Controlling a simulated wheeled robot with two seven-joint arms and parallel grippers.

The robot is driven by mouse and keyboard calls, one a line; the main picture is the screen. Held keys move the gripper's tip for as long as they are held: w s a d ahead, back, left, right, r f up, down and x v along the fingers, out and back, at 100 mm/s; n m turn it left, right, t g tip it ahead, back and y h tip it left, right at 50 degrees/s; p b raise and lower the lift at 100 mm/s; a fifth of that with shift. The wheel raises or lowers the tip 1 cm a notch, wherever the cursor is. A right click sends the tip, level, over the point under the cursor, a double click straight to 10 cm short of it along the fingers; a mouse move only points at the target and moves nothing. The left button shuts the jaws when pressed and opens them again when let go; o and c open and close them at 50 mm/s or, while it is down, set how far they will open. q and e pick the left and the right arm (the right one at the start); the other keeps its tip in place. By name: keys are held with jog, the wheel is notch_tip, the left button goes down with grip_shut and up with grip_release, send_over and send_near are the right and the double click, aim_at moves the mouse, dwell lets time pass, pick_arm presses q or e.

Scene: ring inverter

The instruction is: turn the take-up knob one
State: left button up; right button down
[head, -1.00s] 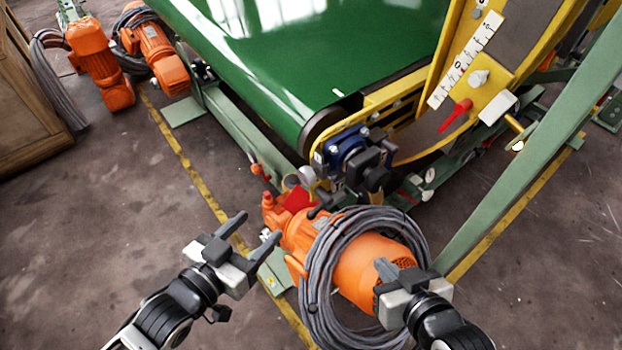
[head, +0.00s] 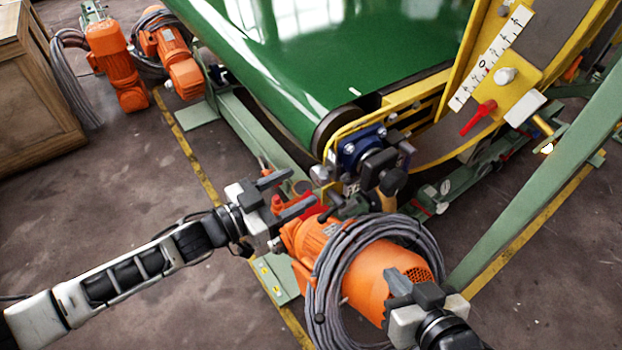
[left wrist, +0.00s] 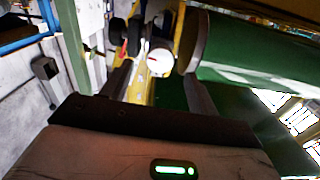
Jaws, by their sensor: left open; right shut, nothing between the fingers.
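A dark knob-like part (head: 378,168) sits on the blue bearing block (head: 352,148) at the near corner of the green belt. I cannot tell for certain whether it is take-up knob one. My left gripper (head: 302,189) is open and empty, to the left of this part and apart from it, above the orange motor's end. In the left wrist view, a pale round part with a red mark (left wrist: 159,58) and dark rounded parts (left wrist: 134,36) show beyond the open fingers (left wrist: 158,88). My right gripper (head: 393,283) is shut and empty, in front of the motor.
The orange motor (head: 358,278), ringed by a grey cable coil (head: 322,297), stands below the bearing block. A red lever (head: 478,118) and a white scale (head: 492,57) are on the yellow frame. A green beam (head: 540,180) slants at the right.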

aim_at(315, 177)
pick_arm(q)
jog(key=shift+x, duration=2.25)
jog(key=c, duration=1)
jog(key=shift+r+n, duration=0.15)
jog(key=shift+n, duration=0.15)
jog(key=shift+n+p, duration=0.4)
jog(key=shift+p, duration=0.2)
jog(key=shift+n, duration=0.3)
pick_arm(e)
jog(key=shift+s, duration=0.1)
pick_arm(q)
jog(key=o, duration=1)
pick_arm(e)
jog(key=shift+r, duration=0.1)
